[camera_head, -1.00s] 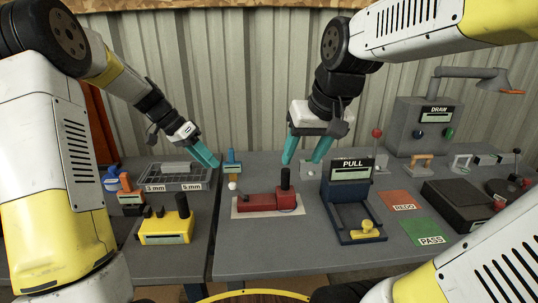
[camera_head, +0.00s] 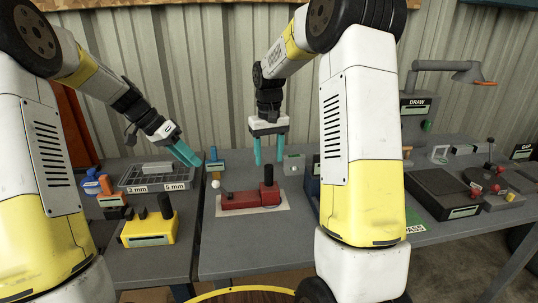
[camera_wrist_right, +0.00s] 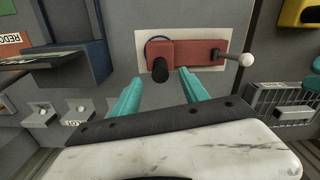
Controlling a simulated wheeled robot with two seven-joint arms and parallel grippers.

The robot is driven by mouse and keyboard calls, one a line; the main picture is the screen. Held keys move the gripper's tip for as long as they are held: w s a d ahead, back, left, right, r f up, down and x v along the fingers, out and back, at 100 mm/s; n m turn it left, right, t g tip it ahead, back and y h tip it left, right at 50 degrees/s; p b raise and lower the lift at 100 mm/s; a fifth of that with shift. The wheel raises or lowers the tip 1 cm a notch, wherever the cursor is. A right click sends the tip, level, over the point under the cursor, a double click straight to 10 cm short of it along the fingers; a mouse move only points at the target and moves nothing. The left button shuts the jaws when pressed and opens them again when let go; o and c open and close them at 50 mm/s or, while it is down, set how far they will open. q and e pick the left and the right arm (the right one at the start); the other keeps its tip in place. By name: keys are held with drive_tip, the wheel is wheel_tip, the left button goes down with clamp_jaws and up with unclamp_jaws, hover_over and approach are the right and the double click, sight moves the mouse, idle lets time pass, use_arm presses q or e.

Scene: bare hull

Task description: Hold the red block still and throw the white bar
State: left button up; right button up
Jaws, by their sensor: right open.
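The red block (camera_head: 242,200) lies on a pale plate on the grey table in the head view, with an upright black knob (camera_head: 269,174) on its right end. At its left end is a short bar with a white ball (camera_head: 215,184); in the wrist view the bar (camera_wrist_right: 231,56) sticks out from the block's right end. My right gripper (camera_head: 270,163) is open and empty, behind and above the block. In the wrist view the black knob (camera_wrist_right: 160,70) shows between its fingertips, apart from them. My left gripper (camera_head: 195,161) hangs left of the block, its fingers overlapping in view.
A yellow device (camera_head: 150,232) and a wire tray (camera_head: 135,180) stand to the left. A small blue-topped post (camera_head: 212,158) stands behind the block. My right arm hides part of the table right of it. A black box (camera_head: 445,192) stands further right.

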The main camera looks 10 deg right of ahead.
sight(269, 175)
wheel_tip(269, 175, down, 8)
drive_tip(key=shift+r, duration=0.15)
drive_tip(key=shift+c, duration=0.2)
clamp_jaws()
idle(1.4)
